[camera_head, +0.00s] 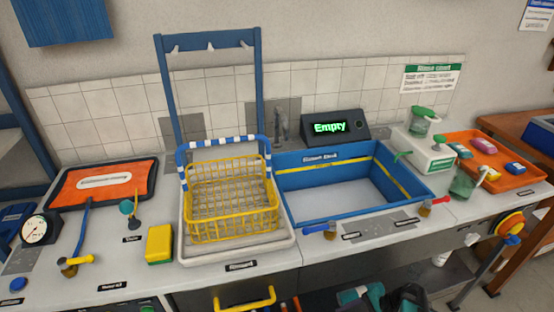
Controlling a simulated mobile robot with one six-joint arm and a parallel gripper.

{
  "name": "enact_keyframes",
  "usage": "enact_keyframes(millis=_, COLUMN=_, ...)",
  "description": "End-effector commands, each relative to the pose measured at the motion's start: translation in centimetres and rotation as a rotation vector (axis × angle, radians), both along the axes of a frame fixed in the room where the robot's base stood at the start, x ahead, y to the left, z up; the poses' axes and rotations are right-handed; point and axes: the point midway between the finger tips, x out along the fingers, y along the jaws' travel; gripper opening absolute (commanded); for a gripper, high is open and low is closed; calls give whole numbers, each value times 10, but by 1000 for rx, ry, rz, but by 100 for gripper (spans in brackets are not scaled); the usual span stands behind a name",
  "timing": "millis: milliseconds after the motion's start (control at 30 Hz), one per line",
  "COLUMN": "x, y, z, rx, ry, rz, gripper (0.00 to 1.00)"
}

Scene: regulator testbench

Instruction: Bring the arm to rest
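I see no gripper fingers in the head view. A teal and black shape (352,296) shows at the bottom edge, cut off by the frame, and I cannot tell what it is. The counter top in front of me carries a yellow wire basket (232,207), standing in a pale tray (240,250) below a blue rack frame (209,42). The basket looks empty. A blue-walled basin (325,213) to its right also looks empty. A dark display (334,128) behind it reads "Empty" in green.
An orange board (80,190), a round gauge (38,231), a yellow block (159,243) and valve handles lie at the left. A dispenser (425,152) and an orange tray (515,181) with small coloured items stand at the right. A yellow handle (246,302) juts out below the front edge.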

Motion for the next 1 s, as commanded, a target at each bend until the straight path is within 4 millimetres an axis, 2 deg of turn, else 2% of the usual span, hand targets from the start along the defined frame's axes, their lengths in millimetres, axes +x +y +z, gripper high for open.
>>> enact_keyframes(millis=33, x=-8, y=11, z=-4, rx=-18, ry=12, rz=48, gripper=59)
enact_keyframes(millis=200, x=-32, y=37, z=-20, rx=-89, ry=43, rz=206, gripper=59)
enact_keyframes(millis=433, x=-67, y=62, z=-39, rx=-183, ry=75, rz=429, gripper=59)
enact_keyframes(millis=700, x=-107, y=79, z=-53, rx=-291, ry=98, rz=698, gripper=59)
enact_keyframes(millis=1000, x=-142, y=84, z=-63, rx=-399, ry=106, rz=990, gripper=59)
